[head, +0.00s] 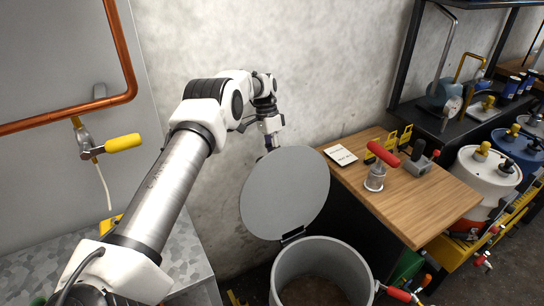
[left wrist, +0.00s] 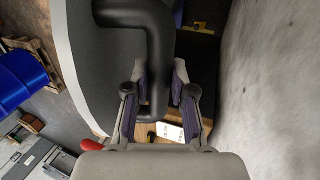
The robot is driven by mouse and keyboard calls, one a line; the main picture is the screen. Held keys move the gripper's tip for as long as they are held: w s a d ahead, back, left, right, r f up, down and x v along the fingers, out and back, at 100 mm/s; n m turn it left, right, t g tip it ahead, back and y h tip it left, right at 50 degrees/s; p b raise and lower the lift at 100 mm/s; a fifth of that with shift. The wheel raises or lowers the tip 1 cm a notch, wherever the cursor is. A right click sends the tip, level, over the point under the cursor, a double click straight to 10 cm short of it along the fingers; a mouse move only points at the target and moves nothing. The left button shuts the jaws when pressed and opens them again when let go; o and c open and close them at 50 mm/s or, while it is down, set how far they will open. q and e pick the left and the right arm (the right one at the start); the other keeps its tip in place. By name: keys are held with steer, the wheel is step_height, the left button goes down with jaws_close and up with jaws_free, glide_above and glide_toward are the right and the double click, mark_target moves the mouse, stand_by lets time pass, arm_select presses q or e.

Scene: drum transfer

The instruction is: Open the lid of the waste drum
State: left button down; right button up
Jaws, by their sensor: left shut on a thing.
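The waste drum (head: 328,258) is a grey open cylinder at the bottom centre of the head view. Its round grey lid (head: 285,193) stands raised and tilted steeply above the back rim, joined there by a dark hinge (head: 293,234). The opening is uncovered and the inside looks dark brown. My left gripper (head: 269,140) is behind the lid's upper edge, its tips partly hidden. In the left wrist view, the gripper (left wrist: 155,88) is shut on the lid's thick black bent handle (left wrist: 158,45). My right gripper is in neither view.
A wooden table (head: 440,205) right of the drum holds a red-handled tool (head: 376,172), a white card (head: 340,155) and yellow items. Coloured drums (head: 485,172) stand farther right. A concrete wall is close behind the lid. A yellow-handled valve (head: 123,143) is at left.

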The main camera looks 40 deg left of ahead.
arm_select(q)
steer(key=shift+a+f, duration=0.2)
steer(key=shift+a, duration=0.4)
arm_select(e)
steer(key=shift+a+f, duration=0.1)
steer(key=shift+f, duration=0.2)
arm_select(q)
steer(key=c, duration=1)
jaws_free()
steer(key=shift+w+a+f, duration=0.15)
steer(key=shift+a+f, duration=0.05)
steer(key=shift+o, duration=0.2)
steer(key=shift+w+a+f, duration=0.2)
steer(key=shift+a+f, duration=0.15)
steer(key=shift+a, duration=0.15)
steer(key=shift+d+r, duration=0.2)
steer(key=shift+d, duration=0.05)
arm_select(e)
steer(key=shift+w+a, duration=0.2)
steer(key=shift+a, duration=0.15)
arm_select(q)
steer(key=shift+d, duration=0.1)
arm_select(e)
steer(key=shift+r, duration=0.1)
arm_select(q)
steer(key=shift+r, duration=0.2)
step_height(320, 180, up, 10)
steer(key=shift+d+f, duration=0.1)
steer(key=shift+f, duration=0.05)
steer(key=shift+s, duration=0.1)
